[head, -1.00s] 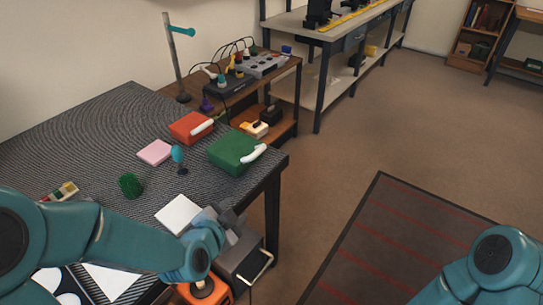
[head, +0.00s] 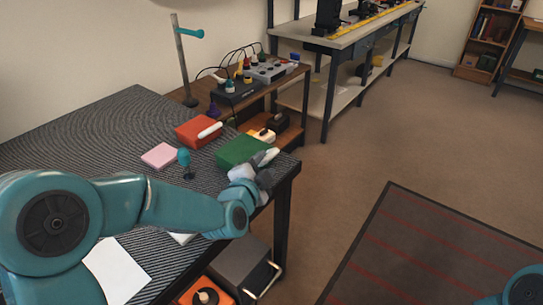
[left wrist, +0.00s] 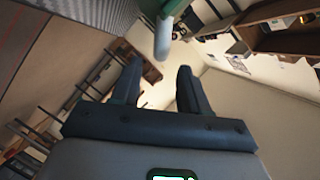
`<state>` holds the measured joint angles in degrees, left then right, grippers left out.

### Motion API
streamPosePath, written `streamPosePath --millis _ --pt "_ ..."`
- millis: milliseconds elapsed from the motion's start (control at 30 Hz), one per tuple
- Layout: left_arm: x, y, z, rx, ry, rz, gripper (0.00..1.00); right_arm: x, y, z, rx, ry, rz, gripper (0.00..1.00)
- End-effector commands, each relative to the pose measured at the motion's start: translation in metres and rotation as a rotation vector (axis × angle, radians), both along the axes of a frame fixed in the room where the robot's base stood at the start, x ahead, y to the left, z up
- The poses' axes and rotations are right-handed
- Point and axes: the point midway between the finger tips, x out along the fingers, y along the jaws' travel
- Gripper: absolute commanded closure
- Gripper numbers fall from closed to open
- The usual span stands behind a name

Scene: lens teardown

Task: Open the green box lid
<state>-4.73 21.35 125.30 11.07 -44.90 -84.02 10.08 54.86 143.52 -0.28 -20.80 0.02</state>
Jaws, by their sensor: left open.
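The green box (head: 238,150) sits near the right edge of the striped table, its lid down as far as I can see. A white rounded handle (head: 268,157) sticks out at its right side. My left gripper (head: 262,172) is at the box's near right corner, close to the handle. In the left wrist view, the open jaws (left wrist: 158,72) point toward the white handle (left wrist: 162,42), which is beyond the fingertips, with a green edge of the box (left wrist: 174,8) above it. Nothing is between the fingers. My right gripper is out of view.
A red box (head: 196,131) with a white handle, a pink block (head: 160,156) and a teal-topped stand (head: 184,160) are left of the green box. A wooden shelf (head: 290,135) with gadgets stands behind.

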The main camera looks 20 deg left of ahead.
Motion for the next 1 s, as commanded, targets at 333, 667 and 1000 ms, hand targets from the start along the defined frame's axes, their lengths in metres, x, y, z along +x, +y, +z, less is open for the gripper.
streamPosePath --millis 333,667,1000 --pt "0.059 -0.001 -0.013 -0.001 0.001 -0.003 0.56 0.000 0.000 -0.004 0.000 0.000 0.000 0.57" --pt "0.066 -0.001 -0.015 -0.001 0.001 -0.004 0.56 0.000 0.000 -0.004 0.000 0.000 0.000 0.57" --pt "0.066 -0.001 -0.015 -0.001 0.001 -0.004 1.00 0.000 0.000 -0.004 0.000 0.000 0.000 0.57"
